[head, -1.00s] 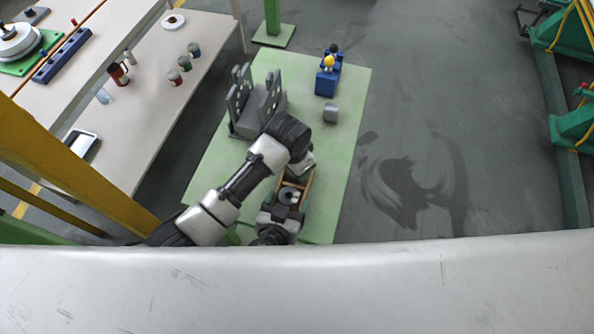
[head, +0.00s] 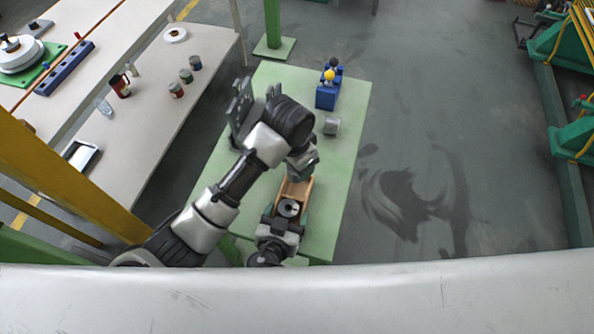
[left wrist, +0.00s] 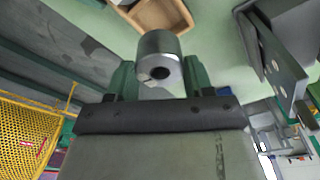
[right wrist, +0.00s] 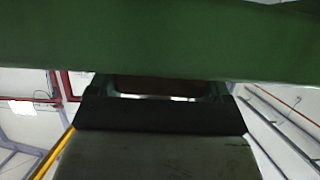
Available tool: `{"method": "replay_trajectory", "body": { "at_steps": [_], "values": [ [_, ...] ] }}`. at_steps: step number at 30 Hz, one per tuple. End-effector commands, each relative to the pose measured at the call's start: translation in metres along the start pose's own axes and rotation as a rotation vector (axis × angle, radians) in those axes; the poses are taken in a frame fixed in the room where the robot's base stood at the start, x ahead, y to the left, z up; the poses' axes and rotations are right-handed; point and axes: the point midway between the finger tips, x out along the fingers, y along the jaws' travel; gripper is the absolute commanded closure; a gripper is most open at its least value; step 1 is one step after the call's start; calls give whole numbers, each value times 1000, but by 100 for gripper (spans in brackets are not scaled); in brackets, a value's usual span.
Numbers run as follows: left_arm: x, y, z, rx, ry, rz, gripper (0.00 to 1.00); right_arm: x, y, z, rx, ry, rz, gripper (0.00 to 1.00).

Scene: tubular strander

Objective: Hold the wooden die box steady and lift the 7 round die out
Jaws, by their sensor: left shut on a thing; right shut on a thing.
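The round die (head: 289,207) is a grey metal cylinder with a dark hole. My left gripper (head: 286,216) is shut on it; in the left wrist view the die (left wrist: 159,58) sits between the green fingers, apart from the box. The markings are too small to read.
A green table (head: 335,175) lies below, with a grey plate stand (head: 240,108), a small grey block (head: 331,126) and a blue fixture (head: 327,95). A broad green surface (right wrist: 160,40) fills the top of the right wrist view.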

Motion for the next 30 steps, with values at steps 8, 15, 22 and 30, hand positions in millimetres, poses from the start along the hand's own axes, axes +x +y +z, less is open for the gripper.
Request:
{"method": "replay_trajectory", "body": {
  "at_steps": [8,15,22,30],
  "values": [
    [-11,0,-2,-1,3,-2,91,0,1,1,0,-2,4,48],
    [-11,-1,-2,-1,4,-2,91,0,2,1,-1,-2,4,1],
    [-11,-1,-2,-1,4,-2,91,0,1,1,-1,-1,3,0],
    [-11,-1,-2,-1,4,-2,91,-31,1,1,0,-5,1,0]
  ]
}}
